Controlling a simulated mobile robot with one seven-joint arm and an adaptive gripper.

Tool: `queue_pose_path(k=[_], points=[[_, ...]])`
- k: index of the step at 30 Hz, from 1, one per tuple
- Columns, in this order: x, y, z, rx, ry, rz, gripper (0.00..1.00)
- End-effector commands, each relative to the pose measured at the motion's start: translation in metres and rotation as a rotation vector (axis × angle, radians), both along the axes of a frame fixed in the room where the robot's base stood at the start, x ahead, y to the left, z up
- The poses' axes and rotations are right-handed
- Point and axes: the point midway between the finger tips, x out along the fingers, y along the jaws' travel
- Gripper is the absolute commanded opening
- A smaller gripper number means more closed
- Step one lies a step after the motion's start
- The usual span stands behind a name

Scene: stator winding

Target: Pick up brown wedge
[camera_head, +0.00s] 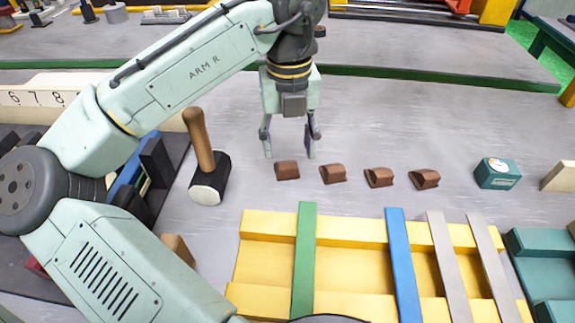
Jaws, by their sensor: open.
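Several small brown wedges lie in a row on the grey table. The leftmost brown wedge (287,170) is just below my gripper (290,154) in the picture. The others are the second wedge (333,174), the third wedge (379,177) and the rightmost wedge (425,179). My gripper points down with its two fingers apart and nothing between them. Its fingertips appear close to the leftmost wedge, at its upper side in the picture. I cannot tell their exact height above the table.
A mallet (210,180) with a wooden handle stands left of the wedges. A yellow frame (370,232) with green, blue and grey strips lies in front. A teal box with a dial (497,174) sits to the right. Bare table lies behind the wedges.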

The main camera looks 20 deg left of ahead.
Motion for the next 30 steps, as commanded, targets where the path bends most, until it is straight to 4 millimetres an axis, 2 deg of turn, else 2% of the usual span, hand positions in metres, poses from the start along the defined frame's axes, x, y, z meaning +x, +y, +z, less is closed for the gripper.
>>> queue_pose_path(k=[10,19,30], points=[[0.001,0.005,-0.045,0.003,0.002,-0.001,0.52],[0.001,0.004,-0.051,0.001,0.001,-0.001,0.52],[0.001,0.004,-0.051,0.001,0.001,-0.001,0.28]])
